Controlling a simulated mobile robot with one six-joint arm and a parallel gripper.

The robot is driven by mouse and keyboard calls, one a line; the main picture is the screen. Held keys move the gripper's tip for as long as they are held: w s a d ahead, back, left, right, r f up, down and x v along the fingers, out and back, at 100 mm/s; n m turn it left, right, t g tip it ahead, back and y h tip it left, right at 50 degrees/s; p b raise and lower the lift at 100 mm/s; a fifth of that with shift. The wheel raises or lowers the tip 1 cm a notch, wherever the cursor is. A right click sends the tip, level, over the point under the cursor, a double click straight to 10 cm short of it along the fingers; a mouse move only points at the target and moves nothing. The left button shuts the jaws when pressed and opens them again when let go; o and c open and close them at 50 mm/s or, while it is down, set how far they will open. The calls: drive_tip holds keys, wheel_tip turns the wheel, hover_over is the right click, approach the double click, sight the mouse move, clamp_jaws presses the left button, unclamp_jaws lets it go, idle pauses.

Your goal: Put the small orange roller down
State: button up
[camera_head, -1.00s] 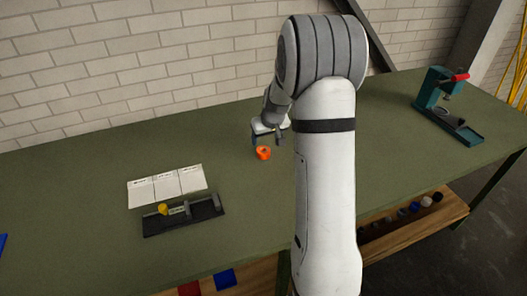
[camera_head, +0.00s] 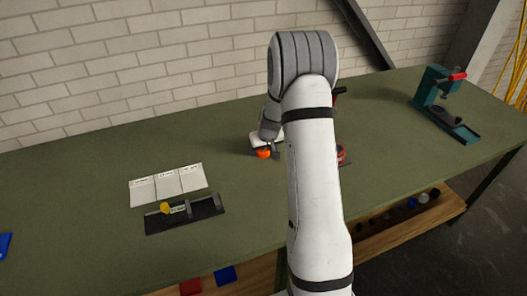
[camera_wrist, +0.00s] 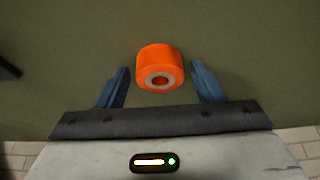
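The small orange roller (camera_head: 264,154) sits on the green workbench (camera_head: 240,205), left of my arm. In the wrist view the roller (camera_wrist: 160,66) shows a pale ring around a dark centre hole. My gripper (camera_wrist: 160,75) is open, with one blue finger on each side of the roller and a visible gap on both sides. Neither finger touches it. In the head view my gripper (camera_head: 268,147) is low at the roller and partly covers it.
White label cards (camera_head: 167,184) and a dark fixture with a yellow piece (camera_head: 185,212) lie front left. A red and black device (camera_head: 341,155) is partly hidden behind my arm. A teal press (camera_head: 445,105) stands far right.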

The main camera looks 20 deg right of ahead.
drive_tip(key=c, duration=1)
drive_tip(key=shift+r, duration=0.1)
